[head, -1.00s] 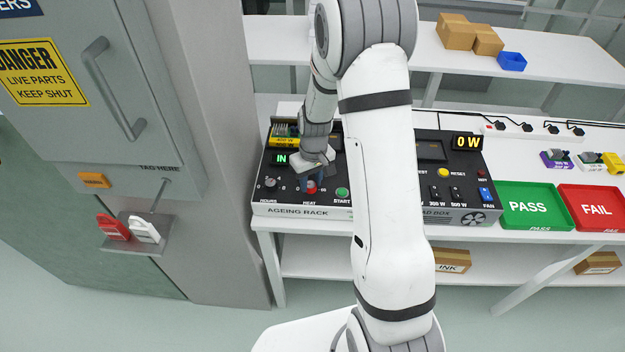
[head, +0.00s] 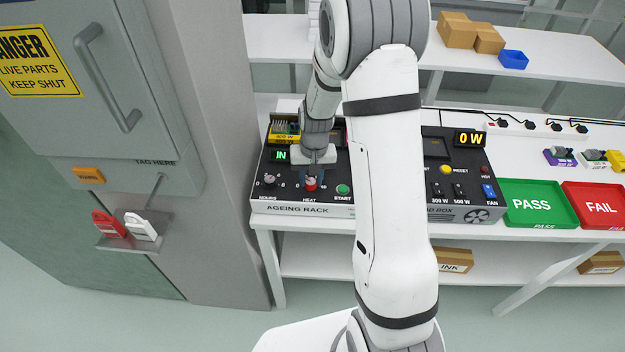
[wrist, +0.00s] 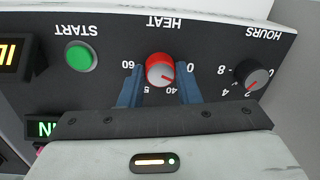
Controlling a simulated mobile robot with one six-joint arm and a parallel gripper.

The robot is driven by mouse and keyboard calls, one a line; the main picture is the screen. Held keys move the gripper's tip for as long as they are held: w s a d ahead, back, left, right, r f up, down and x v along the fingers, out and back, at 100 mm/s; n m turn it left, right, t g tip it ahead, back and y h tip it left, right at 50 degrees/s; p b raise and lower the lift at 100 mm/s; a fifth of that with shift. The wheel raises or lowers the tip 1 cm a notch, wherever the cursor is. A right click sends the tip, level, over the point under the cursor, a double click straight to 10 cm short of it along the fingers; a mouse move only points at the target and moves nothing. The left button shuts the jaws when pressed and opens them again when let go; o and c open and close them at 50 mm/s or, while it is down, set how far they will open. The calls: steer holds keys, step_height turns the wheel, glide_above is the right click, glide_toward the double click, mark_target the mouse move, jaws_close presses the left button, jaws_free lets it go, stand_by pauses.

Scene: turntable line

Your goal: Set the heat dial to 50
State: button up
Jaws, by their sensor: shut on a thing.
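The dial's pale pointer mark is small and appears to face the 40. The scale shows 0, 40 and 60; the 50 is partly hidden.
The green START button (wrist: 80,56) and the HOURS dial (wrist: 252,74) flank the heat dial. A load box (head: 460,213) stands to the right, then the green PASS tray (head: 515,218) and red FAIL tray (head: 579,219). A grey cabinet (head: 100,140) stands left.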

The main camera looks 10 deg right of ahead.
mark_target(312, 183)
steer(key=m+b, duration=0.1)
steer(key=m, duration=0.3)
steer(key=shift+m, duration=0.3)
steer(key=m+b, duration=0.1)
steer(key=m, duration=0.4)
steer(key=shift+s+t+b, duration=0.1)
steer(key=shift+t+b, duration=0.2)
steer(key=shift+b, duration=0.1)
steer(key=m+b, duration=0.1)
steer(key=m, duration=0.4)
steer(key=shift+f+h, duration=0.1)
steer(key=shift+h, duration=0.2)
steer(key=m+b, duration=0.1)
steer(key=m, duration=0.3)
steer(key=shift+b, duration=0.3)
steer(key=shift+s+m, duration=0.1)
steer(key=shift+m, duration=0.2)
steer(key=o, duration=1)
steer(key=shift+r, duration=0.2)
steer(key=r, duration=0.7)
steer(key=shift+s+r, duration=0.2)
steer(key=shift+r, duration=0.1)
